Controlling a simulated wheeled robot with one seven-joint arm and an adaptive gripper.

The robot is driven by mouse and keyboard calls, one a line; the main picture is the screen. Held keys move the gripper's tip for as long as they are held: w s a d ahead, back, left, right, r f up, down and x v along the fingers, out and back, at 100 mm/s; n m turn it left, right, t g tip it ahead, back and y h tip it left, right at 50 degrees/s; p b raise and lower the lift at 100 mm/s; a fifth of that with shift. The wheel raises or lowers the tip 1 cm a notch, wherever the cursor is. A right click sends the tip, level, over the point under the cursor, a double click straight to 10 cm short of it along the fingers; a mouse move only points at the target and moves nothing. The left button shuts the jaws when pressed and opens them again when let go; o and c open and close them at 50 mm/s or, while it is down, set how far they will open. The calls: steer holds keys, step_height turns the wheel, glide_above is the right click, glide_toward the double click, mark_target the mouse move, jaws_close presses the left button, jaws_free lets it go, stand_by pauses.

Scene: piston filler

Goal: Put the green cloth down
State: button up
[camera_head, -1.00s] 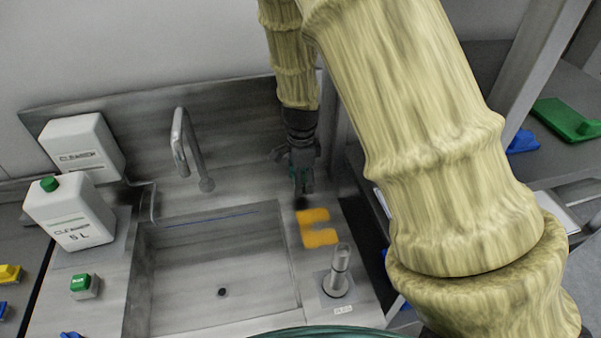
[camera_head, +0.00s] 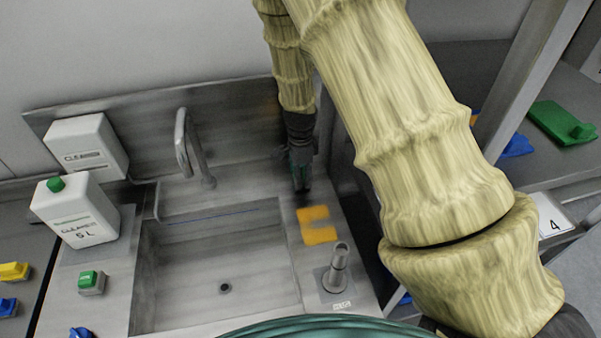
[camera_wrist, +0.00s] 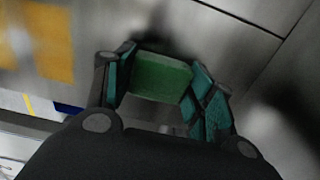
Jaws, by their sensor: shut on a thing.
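The green cloth (camera_wrist: 161,77) shows in the wrist view as a green block-shaped pad between the two teal-padded fingers of my gripper (camera_wrist: 160,92). My gripper is shut on it. In the head view my gripper (camera_head: 300,178) points down over the counter right of the sink, just behind the yellow marking (camera_head: 317,225). The cloth is hard to make out there, dark and small between the fingers. I cannot tell whether it touches the counter.
The sink basin (camera_head: 215,285) with its tap (camera_head: 190,150) lies to the left. A metal plug-like cylinder (camera_head: 338,268) stands in front of the marking. White cleaner containers (camera_head: 75,212) stand at the left. Shelves with a green pad (camera_head: 562,122) are at the right.

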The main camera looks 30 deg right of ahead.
steer(key=o, duration=1.3)
steer(key=shift+f, duration=0.1)
steer(key=shift+c, duration=0.2)
step_height(320, 180, up, 12)
steer(key=b, duration=0.2)
